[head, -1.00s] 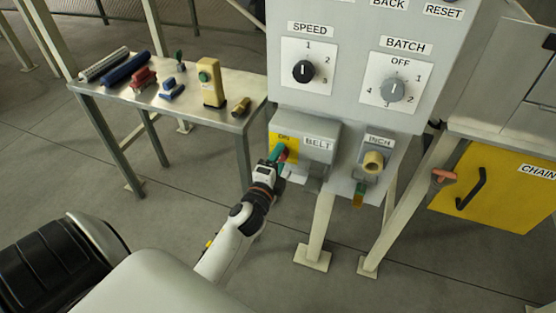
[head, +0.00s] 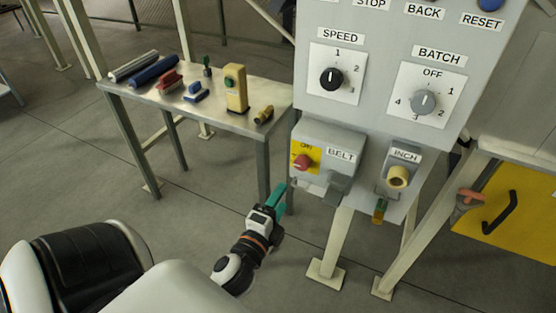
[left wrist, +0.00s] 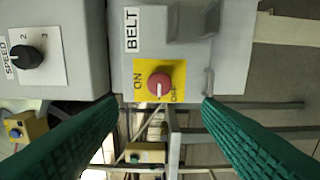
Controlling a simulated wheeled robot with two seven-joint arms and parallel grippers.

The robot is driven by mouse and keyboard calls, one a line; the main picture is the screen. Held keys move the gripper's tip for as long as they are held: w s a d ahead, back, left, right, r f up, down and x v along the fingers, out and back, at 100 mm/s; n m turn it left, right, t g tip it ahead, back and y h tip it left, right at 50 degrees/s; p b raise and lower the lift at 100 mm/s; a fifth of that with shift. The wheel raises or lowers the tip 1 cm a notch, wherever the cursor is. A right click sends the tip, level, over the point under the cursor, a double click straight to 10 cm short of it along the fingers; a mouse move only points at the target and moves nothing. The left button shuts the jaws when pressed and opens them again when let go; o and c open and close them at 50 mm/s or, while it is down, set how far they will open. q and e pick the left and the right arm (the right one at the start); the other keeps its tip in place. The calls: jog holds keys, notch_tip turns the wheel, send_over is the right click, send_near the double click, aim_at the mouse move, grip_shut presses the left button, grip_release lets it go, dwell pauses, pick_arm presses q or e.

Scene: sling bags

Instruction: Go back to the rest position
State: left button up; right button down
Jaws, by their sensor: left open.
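My left gripper (head: 279,198) is in the lower middle of the head view, below and left of the grey BELT box (head: 338,140). Its green fingers are apart and empty. In the left wrist view the two green fingers (left wrist: 160,135) stand wide at left and right. A red knob (head: 302,162) on a yellow plate is on the BELT box; it also shows in the left wrist view (left wrist: 159,85), beyond the fingers and untouched. Its white mark points down in that view, near the OFF label. My right gripper is not in view.
The grey control panel (head: 385,45) has SPEED (head: 331,79) and BATCH (head: 424,102) dials. A metal table (head: 215,110) with several tools and a yellow device (head: 236,88) stands at the left. A yellow CHAIN door (head: 520,215) is at the right. The floor around my arm is clear.

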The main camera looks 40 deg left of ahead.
pick_arm(q)
jog(key=shift+s, duration=0.2)
dwell(0.4)
jog(key=s+d+f+n+g+h+p, duration=0.1)
jog(key=s+d+f+n+g, duration=0.1)
jog(key=f, duration=0.8)
jog(key=s+d+f+n+g+h, duration=0.1)
jog(key=d+f+n+g+h, duration=0.15)
jog(key=f, duration=0.75)
jog(key=s+d+f+n+g+p, duration=0.1)
jog(key=s+d+f+g, duration=0.15)
jog(key=f, duration=0.75)
jog(key=s+f+n+g, duration=0.3)
jog(key=s+f, duration=0.6)
jog(key=s, duration=0.4)
jog(key=s+a+f+n+g+p, duration=0.1)
jog(key=s+f+n+g, duration=0.3)
jog(key=s+f, duration=0.5)
jog(key=s+g+h, duration=0.1)
jog(key=s+g, duration=0.1)
jog(key=s, duration=0.2)
jog(key=shift+f, duration=0.35)
jog(key=shift+a, duration=0.1)
